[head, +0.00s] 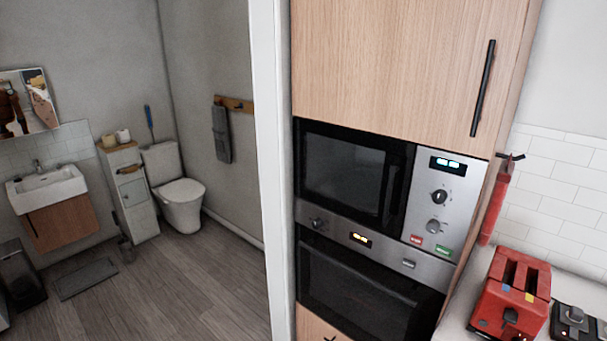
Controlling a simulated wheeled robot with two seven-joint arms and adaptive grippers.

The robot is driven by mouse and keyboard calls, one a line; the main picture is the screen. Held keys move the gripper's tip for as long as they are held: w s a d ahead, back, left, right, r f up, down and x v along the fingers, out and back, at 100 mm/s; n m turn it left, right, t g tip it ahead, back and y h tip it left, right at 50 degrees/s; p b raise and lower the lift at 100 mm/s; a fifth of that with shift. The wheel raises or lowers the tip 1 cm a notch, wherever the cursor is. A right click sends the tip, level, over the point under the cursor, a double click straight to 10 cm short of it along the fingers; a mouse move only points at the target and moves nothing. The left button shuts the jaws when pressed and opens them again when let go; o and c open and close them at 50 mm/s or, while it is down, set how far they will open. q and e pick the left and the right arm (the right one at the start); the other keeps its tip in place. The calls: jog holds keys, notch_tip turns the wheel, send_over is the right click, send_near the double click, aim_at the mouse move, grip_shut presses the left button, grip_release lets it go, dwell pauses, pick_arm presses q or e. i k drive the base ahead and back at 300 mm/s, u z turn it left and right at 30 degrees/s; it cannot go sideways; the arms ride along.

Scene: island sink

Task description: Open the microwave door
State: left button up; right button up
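The microwave (345,172) is built into a tall wooden cabinet right of the middle of the head view. Its dark glass door is shut. A black vertical handle (393,188) is at the door's right side. A silver control panel (440,205) with a lit display, two knobs and red and green buttons is to the right of the door. Neither of my grippers is in view.
An oven (365,285) sits directly below the microwave. A wooden cupboard door (400,60) with a black handle is above. A red toaster (512,295) stands on the counter at right. Open wooden floor (190,285) and a bathroom with a toilet (182,205) lie left of the white wall edge.

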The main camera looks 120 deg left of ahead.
aim_at(400, 154)
jog(key=u, duration=3.4)
jog(key=k, duration=0.6)
jog(key=u, duration=0.7)
jog(key=i, duration=0.5)
jog(key=u, duration=0.05)
